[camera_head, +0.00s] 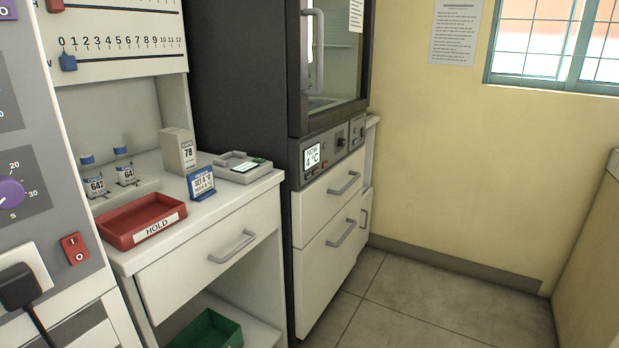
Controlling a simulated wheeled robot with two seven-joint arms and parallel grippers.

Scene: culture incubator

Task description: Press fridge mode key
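The fridge (240,85) is a tall dark cabinet with a glass door at the centre. Its control panel (328,150) is below the door. A lit display (313,156) there reads "NOW 4 °C". Small keys, one of them reddish (310,173), sit under the display. A dark knob (341,142) and another small control (357,133) are farther right. The key labels are too small to read, so I cannot tell which is the mode key. Neither of my grippers is in view.
A white counter (220,235) on the left carries a red "HOLD" tray (140,219), bottles marked 642 (95,184), a box marked 78 (177,151), a blue card (201,184) and a grey device (245,167). White drawers (330,205) have protruding handles. The floor (430,305) at right is clear.

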